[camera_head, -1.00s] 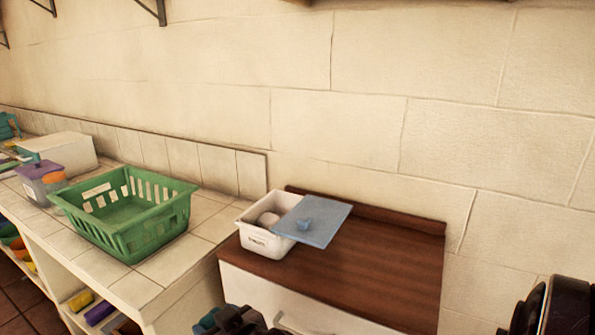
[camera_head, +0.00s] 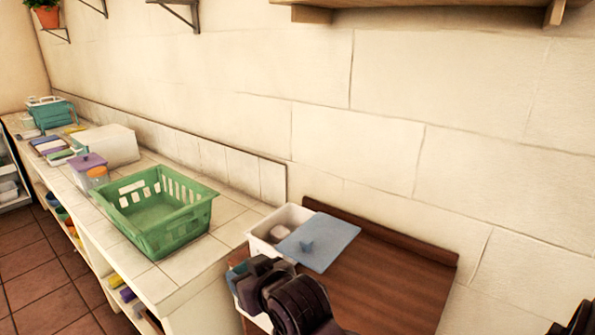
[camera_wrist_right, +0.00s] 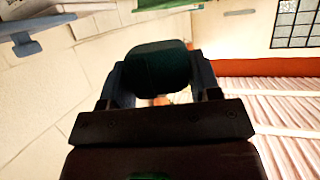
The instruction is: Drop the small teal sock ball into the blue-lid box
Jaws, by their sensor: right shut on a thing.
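The blue-lid box (camera_head: 259,247) is a white tub near the left end of the brown wooden top. Its blue lid (camera_head: 335,240) lies askew over the right side, leaving the left part open, with a pale rounded thing inside. My right gripper (camera_head: 243,272) is in front of the box and hides part of its front. In the right wrist view my right gripper (camera_wrist_right: 155,88) is shut on the small teal sock ball (camera_wrist_right: 155,66), which looks very dark there. I cannot make the ball out clearly in the head view.
A green basket (camera_head: 158,240) stands on the tiled counter left of the box. A purple-lidded container (camera_head: 88,172) and a white box (camera_head: 108,146) stand farther left. The brown top (camera_head: 390,275) is clear right of the lid. A wooden shelf (camera_head: 420,10) hangs above.

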